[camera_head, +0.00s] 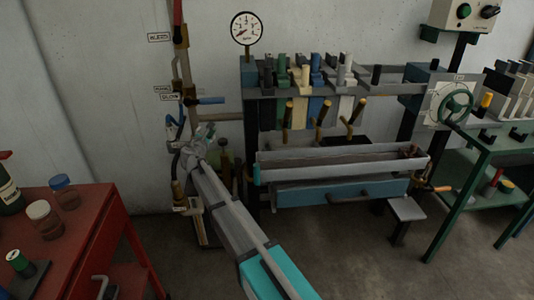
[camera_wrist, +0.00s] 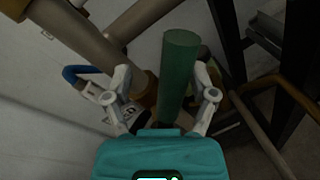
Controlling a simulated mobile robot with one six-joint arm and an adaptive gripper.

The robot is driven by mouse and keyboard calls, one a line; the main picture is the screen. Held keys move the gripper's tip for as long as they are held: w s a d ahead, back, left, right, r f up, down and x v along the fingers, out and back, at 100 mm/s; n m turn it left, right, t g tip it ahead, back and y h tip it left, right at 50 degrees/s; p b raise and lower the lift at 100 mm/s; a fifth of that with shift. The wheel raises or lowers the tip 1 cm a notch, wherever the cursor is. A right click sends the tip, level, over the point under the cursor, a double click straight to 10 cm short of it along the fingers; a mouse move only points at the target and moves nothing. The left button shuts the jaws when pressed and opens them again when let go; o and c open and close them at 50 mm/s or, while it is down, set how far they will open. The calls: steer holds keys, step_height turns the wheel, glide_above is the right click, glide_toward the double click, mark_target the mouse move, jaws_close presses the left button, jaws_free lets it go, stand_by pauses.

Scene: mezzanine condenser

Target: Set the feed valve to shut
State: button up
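The labels in view are too small to read surely, so I cannot tell which handle is the feed valve's. A lever with a blue grip (camera_head: 210,100) sticks out to the right from the upright pipe in the head view. A blue curved handle also shows at the left of the wrist view (camera_wrist: 82,74). A thick green cylinder (camera_wrist: 176,80), apparently a handle grip, stands between the fingers of my gripper (camera_wrist: 162,78) in the wrist view. The fingers are spread, with a clear gap on the cylinder's left. In the head view my gripper (camera_head: 197,140) is beside the lower pipe, partly hidden by my arm.
A red table (camera_head: 70,240) with jars stands at the left. A rack (camera_head: 300,85) of coloured levers and a long trough (camera_head: 335,170) are right of my arm. A pressure gauge (camera_head: 246,28) is above.

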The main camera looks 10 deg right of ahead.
steer(key=a+n, duration=0.1)
steer(key=a+r+n, duration=0.1)
steer(key=a+n, duration=0.1)
steer(key=shift+w+a+n+t+h, duration=0.1)
steer(key=shift+a+n+t+h, duration=0.05)
steer(key=shift+n+t+h, duration=0.2)
steer(key=shift+a+r+n+t+b, duration=0.15)
steer(key=shift+a+n+t+b, duration=0.15)
steer(key=shift+a+n, duration=0.75)
steer(key=v, duration=1.3)
steer(key=s+d+r+m+g+p, duration=0.1)
steer(key=s+d+m+g+p, duration=0.3)
steer(key=d+m, duration=0.3)
steer(key=s+d+r+m+g+h+p, duration=0.1)
steer(key=s+d+m+g+p, duration=0.2)
steer(key=d+m+p, duration=0.4)
steer(key=s+d+r+m+g+h+p, duration=0.1)
steer(key=s+d+m+g+p, duration=0.3)
steer(key=d, duration=1)
steer(key=shift+s+d+r+m+g+p, duration=0.3)
steer(key=shift+s+m+p, duration=0.55)
steer(key=shift+m, duration=0.65)
steer(key=shift+w+a, duration=0.1)
steer(key=shift+w, duration=0.05)
